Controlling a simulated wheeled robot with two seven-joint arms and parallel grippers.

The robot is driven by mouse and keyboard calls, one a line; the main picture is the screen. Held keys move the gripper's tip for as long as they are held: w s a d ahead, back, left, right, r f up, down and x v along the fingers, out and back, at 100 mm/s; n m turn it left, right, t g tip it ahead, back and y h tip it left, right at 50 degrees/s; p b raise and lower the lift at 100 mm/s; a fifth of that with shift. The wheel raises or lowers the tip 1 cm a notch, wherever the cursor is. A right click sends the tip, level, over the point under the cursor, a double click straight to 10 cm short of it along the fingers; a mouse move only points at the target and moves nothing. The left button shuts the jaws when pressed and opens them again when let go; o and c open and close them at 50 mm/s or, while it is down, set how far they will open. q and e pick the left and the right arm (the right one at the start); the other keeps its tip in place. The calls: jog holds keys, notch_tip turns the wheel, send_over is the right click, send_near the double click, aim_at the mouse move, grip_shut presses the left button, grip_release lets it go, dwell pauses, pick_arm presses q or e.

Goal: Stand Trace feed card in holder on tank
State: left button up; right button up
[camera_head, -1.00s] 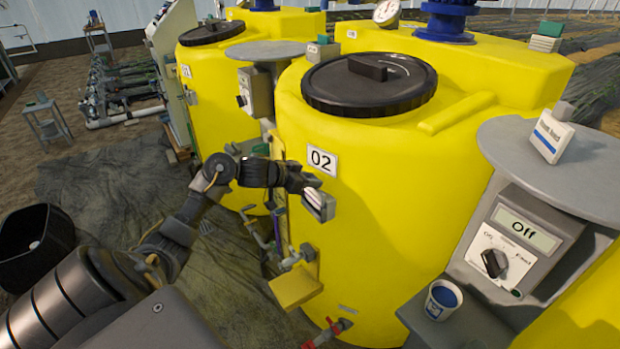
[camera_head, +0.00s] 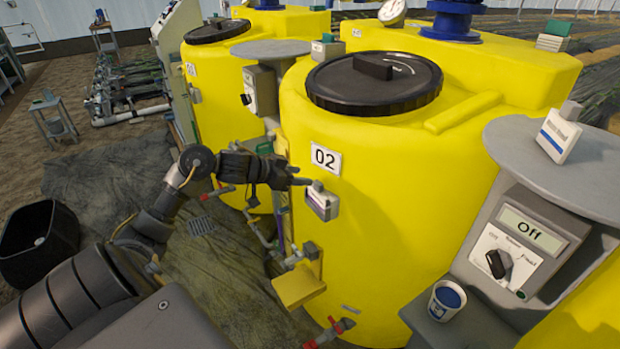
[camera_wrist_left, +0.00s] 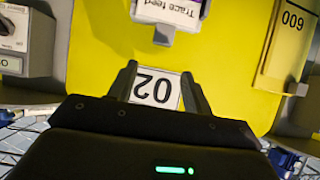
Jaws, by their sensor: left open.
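The Trace feed card (camera_wrist_left: 181,9) is white with a purple band and stands in a grey holder (camera_wrist_left: 153,32) at the top of the left wrist view, where its text is upside down. In the head view the card (camera_head: 321,201) sits in the holder (camera_head: 332,209) on the front of the yellow tank (camera_head: 400,200) marked 02. My left gripper (camera_head: 303,181) is just above and left of the holder. Its fingers (camera_wrist_left: 158,82) are open and empty, apart from the card, with the 02 label behind them. My right gripper is not in view.
A yellow ledge (camera_head: 298,287) and a red-handled valve (camera_head: 330,333) are low on the tank. A blue-and-white cup (camera_head: 446,300) stands below.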

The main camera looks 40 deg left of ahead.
pick_arm(q)
jog(key=v, duration=0.5)
jog(key=shift+s+r, duration=0.2)
jog(key=shift+s, duration=0.05)
notch_tip(320, 180, down, 26)
jog(key=n+g, duration=0.1)
jog(key=n, duration=0.3)
jog(key=s+d+f+g+y, duration=0.1)
jog(key=s+f, duration=0.2)
jog(key=f, duration=0.5)
jog(key=s+d+f+g+y, duration=0.15)
jog(key=s+f, duration=0.25)
jog(key=f, duration=0.5)
jog(key=s+d+f+g, duration=0.2)
jog(key=s+d+f, duration=0.3)
jog(key=s+f, duration=0.4)
jog(key=s+d+f+g, duration=0.1)
jog(key=s+d+f, duration=0.4)
jog(key=s+f, duration=0.3)
jog(key=s+d+f+m+g, duration=0.1)
jog(key=s+d+f+g, duration=0.1)
jog(key=s, duration=0.7)
jog(key=s+d+f+m+g+y, duration=0.1)
jog(key=s+d+f, duration=0.4)
jog(key=s, duration=0.5)
jog(key=shift+d+f+m+g, duration=0.2)
jog(key=shift+d+m+g, duration=0.4)
jog(key=shift+d, duration=0.4)
